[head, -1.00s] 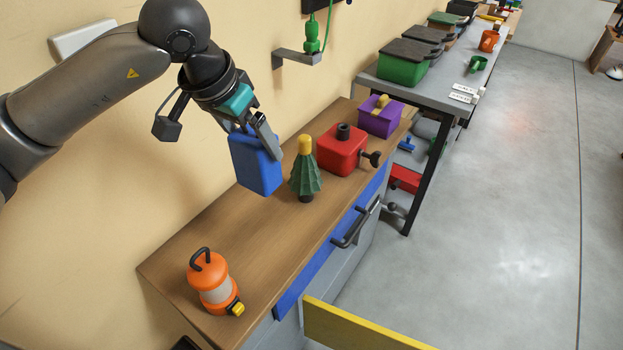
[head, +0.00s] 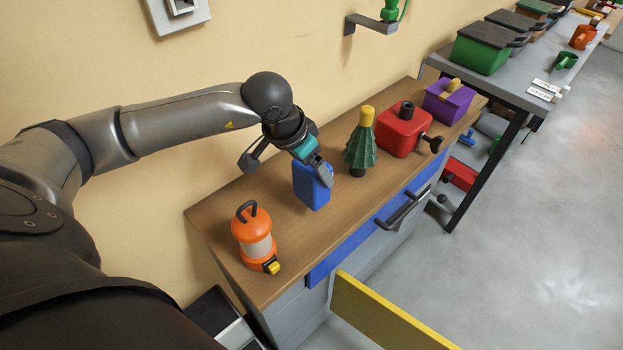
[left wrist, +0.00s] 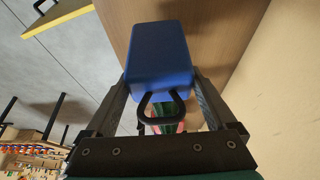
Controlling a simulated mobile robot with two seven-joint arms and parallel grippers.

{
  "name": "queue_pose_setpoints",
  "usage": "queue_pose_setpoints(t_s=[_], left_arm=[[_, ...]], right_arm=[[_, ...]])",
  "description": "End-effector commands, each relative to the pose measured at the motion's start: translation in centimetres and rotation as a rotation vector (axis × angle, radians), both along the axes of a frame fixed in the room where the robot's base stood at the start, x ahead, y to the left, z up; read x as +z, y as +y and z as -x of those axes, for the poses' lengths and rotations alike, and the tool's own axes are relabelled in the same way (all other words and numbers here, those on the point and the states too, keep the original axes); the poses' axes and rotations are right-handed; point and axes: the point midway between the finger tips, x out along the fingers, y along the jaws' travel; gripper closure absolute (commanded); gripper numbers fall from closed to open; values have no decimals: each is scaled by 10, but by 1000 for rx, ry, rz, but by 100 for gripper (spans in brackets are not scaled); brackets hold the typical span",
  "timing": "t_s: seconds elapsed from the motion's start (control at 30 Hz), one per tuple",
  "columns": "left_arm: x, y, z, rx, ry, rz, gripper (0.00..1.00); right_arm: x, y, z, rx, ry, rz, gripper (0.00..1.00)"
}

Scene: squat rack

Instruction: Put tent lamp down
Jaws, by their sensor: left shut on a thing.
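My left gripper (head: 318,170) is shut on a blue box-shaped thing (head: 311,189), which I take to be the tent lamp. In the left wrist view the blue body (left wrist: 160,58) sits between the two fingers, with a black loop handle (left wrist: 161,104) towards the wrist. It is roughly upright over the wooden cabinet top (head: 290,232), between the orange lantern and the green tree-shaped thing. I cannot tell whether its base touches the wood. My right gripper is not in view.
An orange lantern (head: 256,240) stands at the near end. The green tree-shaped thing (head: 360,148), a red canister (head: 404,132) and a purple box (head: 447,104) stand further along the top. A yellow-edged panel (head: 385,315) sticks out in front. Bare wood lies around the blue thing.

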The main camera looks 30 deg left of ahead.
Motion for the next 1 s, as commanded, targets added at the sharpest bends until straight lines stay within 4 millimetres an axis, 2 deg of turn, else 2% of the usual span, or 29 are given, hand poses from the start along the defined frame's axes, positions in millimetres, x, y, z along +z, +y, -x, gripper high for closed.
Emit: queue_pose_setpoints(t_s=[0.23, 0.67, 0.7, 0.77, 1.0], left_arm=[[-36, -1, 1, 1, 3, 2, 59], [-42, 0, 0, 0, -1, 0, 59], [-42, 0, 1, 0, 2, 0, 6], [-41, 0, 1, 0, 2, 0, 0], [-41, 0, 1, 0, 2, 0, 0]], right_arm=[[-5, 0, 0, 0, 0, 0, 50], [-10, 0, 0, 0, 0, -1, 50], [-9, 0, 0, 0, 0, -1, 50], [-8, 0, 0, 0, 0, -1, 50], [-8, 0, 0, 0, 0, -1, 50]])
